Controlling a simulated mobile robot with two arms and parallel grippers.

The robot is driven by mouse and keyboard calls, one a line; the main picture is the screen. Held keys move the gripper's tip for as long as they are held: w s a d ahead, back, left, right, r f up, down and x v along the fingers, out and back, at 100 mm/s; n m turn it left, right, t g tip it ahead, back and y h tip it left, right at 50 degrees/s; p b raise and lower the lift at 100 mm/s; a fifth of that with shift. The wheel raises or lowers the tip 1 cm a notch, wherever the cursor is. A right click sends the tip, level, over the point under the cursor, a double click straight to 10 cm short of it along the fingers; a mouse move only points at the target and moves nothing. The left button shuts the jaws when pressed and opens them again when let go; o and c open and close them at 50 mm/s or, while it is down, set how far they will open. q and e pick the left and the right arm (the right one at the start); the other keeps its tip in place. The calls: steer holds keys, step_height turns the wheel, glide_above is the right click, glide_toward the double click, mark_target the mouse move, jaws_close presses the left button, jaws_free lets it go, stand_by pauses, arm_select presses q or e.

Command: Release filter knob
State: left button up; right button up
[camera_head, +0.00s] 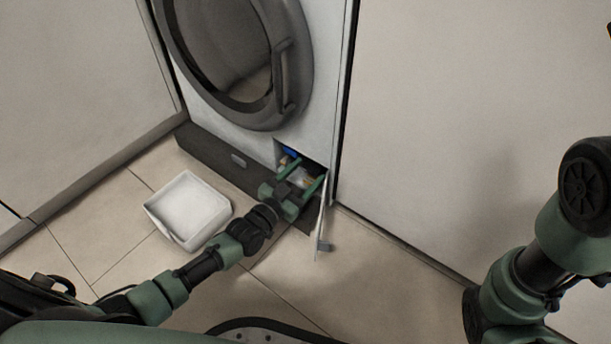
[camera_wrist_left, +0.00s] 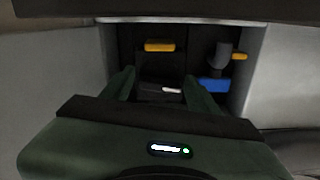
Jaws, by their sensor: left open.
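The open service compartment (camera_head: 318,163) is at the lower right of the white washing machine's front. My left gripper (camera_head: 303,176) reaches into its opening with its fingers apart. In the left wrist view the fingers (camera_wrist_left: 158,76) stand left and right of a dark part with a small white piece (camera_wrist_left: 172,90), perhaps the filter knob. I see no finger clearly touching it. A yellow piece (camera_wrist_left: 160,46) sits above it. A blue piece (camera_wrist_left: 213,85) is to the right, below a dark grey fitting (camera_wrist_left: 220,56). My palm hides the compartment's lower part. My right gripper is out of view.
The small flap (camera_head: 322,222) hangs open on the compartment's right. A white tray (camera_head: 189,207) lies on the tiled floor, left of my left forearm. The round door (camera_head: 235,50) is above. A wall (camera_head: 470,120) stands close on the right.

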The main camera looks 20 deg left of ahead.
arm_select(q)
steer(key=c, duration=1)
steer(key=shift+r+n+p, duration=0.2)
steer(key=shift+n+p, duration=0.3)
steer(key=shift+p, duration=0.15)
steer(key=shift+f+n, duration=0.1)
steer(key=shift+n, duration=0.3)
steer(key=o, duration=1)
steer(key=shift+f, duration=0.1)
